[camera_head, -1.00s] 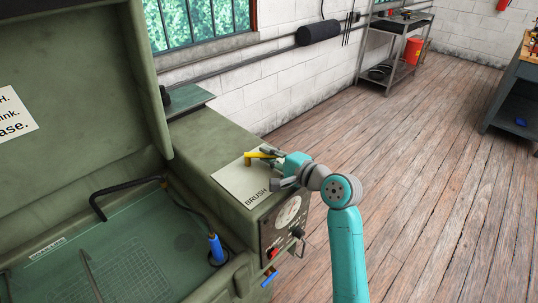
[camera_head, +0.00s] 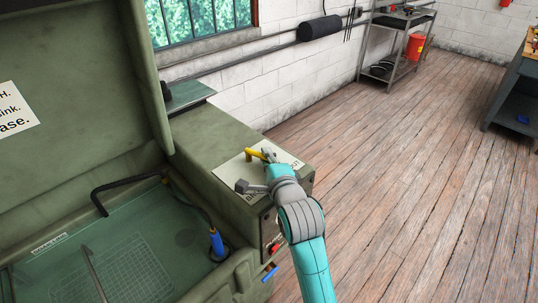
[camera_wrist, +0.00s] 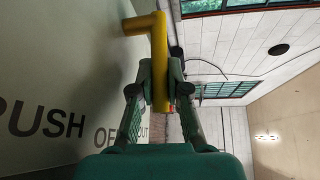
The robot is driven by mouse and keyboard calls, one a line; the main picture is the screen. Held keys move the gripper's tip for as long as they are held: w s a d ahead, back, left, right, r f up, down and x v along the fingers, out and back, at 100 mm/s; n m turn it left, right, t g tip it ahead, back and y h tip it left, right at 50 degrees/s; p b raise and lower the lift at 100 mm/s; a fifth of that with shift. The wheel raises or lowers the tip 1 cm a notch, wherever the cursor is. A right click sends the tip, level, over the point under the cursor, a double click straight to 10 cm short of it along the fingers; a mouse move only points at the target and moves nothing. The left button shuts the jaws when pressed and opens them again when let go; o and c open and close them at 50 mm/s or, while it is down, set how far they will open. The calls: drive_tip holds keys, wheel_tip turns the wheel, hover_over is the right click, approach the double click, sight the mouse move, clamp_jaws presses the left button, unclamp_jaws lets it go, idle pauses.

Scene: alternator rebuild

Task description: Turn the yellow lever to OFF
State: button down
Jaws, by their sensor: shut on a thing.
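The yellow lever (camera_head: 254,153) stands on a pale label plate on top of the green washer cabinet. Its arm points right and slightly toward the front edge. In the wrist view the lever (camera_wrist: 158,50) shows as a bent yellow bar, and its straight part runs down between my fingers. My gripper (camera_head: 267,155) is shut on this bar, with one finger on each side (camera_wrist: 160,78). On the label plate (camera_wrist: 60,60), in the wrist view, I read a cut-off "USH", a partly covered word starting "OF", and "OUT". My gripper hides part of the lettering in the head view.
The green sink (camera_head: 125,255) with its raised lid (camera_head: 80,85) is at the left. A blue-handled brush (camera_head: 217,243) stands in it. A red knob (camera_head: 274,248) is on the cabinet front. Open wooden floor (camera_head: 400,170) lies to the right.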

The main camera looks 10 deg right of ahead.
drive_tip(key=shift+s+a+m+h, duration=0.2)
drive_tip(key=shift+m+h, duration=0.3)
drive_tip(key=shift+h, duration=0.2)
drive_tip(key=shift+s+a+m+h, duration=0.15)
drive_tip(key=shift+m+h, duration=0.35)
drive_tip(key=shift+h, duration=0.2)
drive_tip(key=shift+s+a+m+h, duration=0.2)
drive_tip(key=shift+m+h, duration=0.3)
drive_tip(key=shift+h, duration=0.2)
drive_tip(key=c, duration=1.4)
unclamp_jaws()
drive_tip(key=shift+s, duration=0.1)
drive_tip(key=s, duration=0.4)
drive_tip(key=s+a+r, duration=0.1)
drive_tip(key=s, duration=0.6)
drive_tip(key=shift+s+a+r, duration=0.3)
drive_tip(key=shift+a, duration=0.1)
